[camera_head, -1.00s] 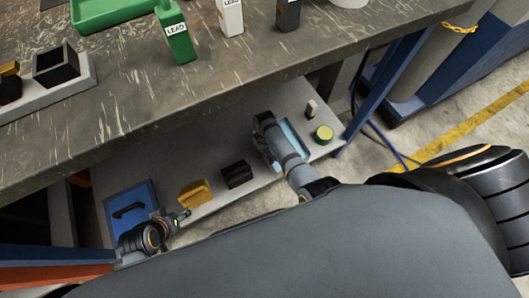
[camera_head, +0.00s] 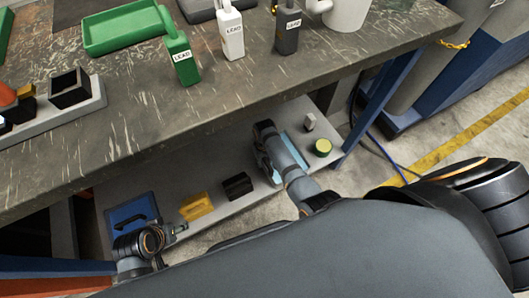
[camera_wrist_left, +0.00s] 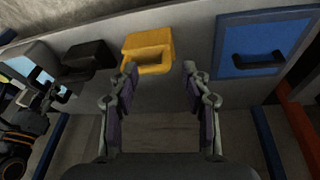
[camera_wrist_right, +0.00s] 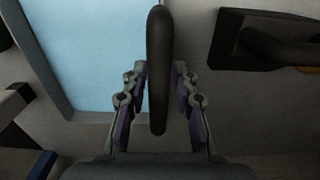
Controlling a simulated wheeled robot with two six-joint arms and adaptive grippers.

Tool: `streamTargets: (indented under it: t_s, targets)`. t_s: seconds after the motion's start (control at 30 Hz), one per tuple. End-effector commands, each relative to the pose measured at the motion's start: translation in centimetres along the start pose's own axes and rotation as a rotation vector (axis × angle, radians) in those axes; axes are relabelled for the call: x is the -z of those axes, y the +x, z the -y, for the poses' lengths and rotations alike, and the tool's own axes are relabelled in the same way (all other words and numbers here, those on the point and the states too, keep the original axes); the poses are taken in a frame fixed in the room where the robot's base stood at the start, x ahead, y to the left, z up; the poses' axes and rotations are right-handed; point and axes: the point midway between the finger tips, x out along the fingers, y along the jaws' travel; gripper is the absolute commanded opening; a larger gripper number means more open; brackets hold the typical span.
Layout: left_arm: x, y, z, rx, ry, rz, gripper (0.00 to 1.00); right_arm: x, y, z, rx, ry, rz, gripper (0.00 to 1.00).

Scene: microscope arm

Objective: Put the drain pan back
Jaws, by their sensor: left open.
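The drain pan is most likely the light-blue pan (camera_head: 292,142) with a grey rim on the right part of the lower shelf. It also shows in the right wrist view (camera_wrist_right: 95,55). My right gripper (camera_head: 270,140) is over it. In the right wrist view my right gripper (camera_wrist_right: 162,90) has its fingers close on both sides of a black bar handle (camera_wrist_right: 160,40), which appears shut between them. Where the handle joins the pan is hidden. My left gripper (camera_wrist_left: 160,72) is open and empty, in front of a yellow bin (camera_wrist_left: 147,47).
The lower shelf (camera_head: 235,210) also holds a blue panel (camera_head: 128,213) with a black handle, a black bin (camera_head: 237,186) and a green-yellow round item (camera_head: 323,147). The workbench (camera_head: 230,90) overhangs above, with labelled bottles (camera_head: 184,60). A blue leg (camera_head: 375,100) stands at right.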

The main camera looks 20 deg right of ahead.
Motion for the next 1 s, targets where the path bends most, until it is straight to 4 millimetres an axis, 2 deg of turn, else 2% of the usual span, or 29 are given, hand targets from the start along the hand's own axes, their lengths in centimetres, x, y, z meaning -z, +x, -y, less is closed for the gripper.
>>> streamTargets:
  t_s: [0.03,0.2,0.23,0.3,0.47,0.77,0.87,1.0]
  targets:
    - [0.5,-1.7,0.1,0.01,0.003,0.029,0.48,0.0,-2.2,0.0,0.0,0.0,-0.001,0.28]
    - [0.5,-4.2,0.9,0.046,0.006,0.139,0.48,0.0,-6.1,0.0,0.0,0.0,-0.001,0.28]
    - [0.5,-4.6,1.0,0.051,0.005,0.155,0.48,0.0,-6.7,0.0,0.0,0.0,-0.001,0.28]
    - [0.2,-3.9,1.3,0.059,0.002,0.173,0.48,0.0,-7.6,0.0,0.0,-0.001,-0.001,0.28]
    - [0.0,-3.3,1.7,0.071,-0.001,0.191,0.48,0.0,-8.7,0.0,-0.001,-0.001,0.001,0.28]
    - [-0.1,-3.0,1.8,0.072,-0.001,0.192,0.48,-0.2,-8.7,-0.1,-0.001,0.0,0.002,0.28]
    - [-0.1,-3.0,1.8,0.072,-0.001,0.192,0.48,-2.4,-8.2,-1.2,-0.005,0.027,-0.005,0.28]
    - [-0.1,-3.1,1.8,0.072,-0.001,0.192,0.48,-9.7,-8.7,-4.2,-0.02,0.087,-0.04,0.28]
